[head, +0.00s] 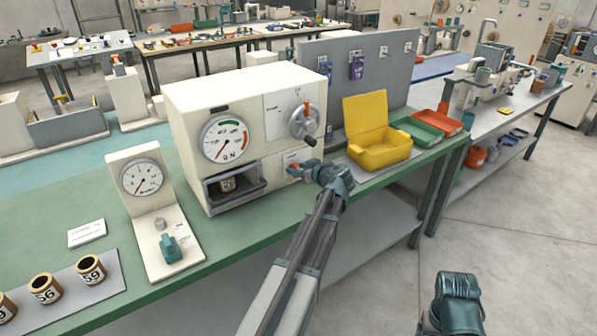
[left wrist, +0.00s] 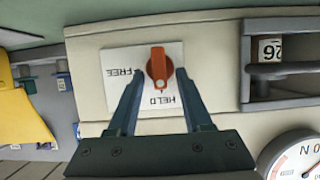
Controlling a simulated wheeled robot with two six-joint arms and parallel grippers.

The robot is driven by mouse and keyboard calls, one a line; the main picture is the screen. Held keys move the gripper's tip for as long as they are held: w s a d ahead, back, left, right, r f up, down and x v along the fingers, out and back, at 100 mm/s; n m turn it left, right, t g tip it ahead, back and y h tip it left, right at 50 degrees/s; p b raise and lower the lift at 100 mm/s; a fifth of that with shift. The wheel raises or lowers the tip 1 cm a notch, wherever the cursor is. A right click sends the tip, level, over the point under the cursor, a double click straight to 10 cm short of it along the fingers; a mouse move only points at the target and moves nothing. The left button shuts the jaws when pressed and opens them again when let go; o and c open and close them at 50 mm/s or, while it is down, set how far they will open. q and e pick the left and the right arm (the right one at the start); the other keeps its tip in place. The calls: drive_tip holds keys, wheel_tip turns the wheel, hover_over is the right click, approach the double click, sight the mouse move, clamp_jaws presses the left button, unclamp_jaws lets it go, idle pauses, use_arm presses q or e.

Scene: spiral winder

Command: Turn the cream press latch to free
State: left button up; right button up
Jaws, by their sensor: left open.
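The cream press (head: 240,125) stands on the green bench, with a gauge, a crank wheel and an open drawer slot on its front. Its latch is an orange-red knob (left wrist: 158,68) on a white plate (left wrist: 118,92) marked FREE and HELD. The knob's narrow end points toward HELD. My left gripper (head: 302,171) is in front of the latch. In the left wrist view the open left gripper (left wrist: 158,80) has one finger on each side of the knob; I cannot tell if they touch it. A teal part of my right arm shows at lower right; its fingers cannot be made out.
A yellow open box (head: 380,150) stands right of the press, with green (head: 418,132) and red (head: 440,122) trays beyond it. A smaller gauge stand (head: 150,215) with a teal knob is at left. Several numbered cups sit on a grey strip at front left.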

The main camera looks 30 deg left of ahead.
use_arm(q)
clamp_jaws()
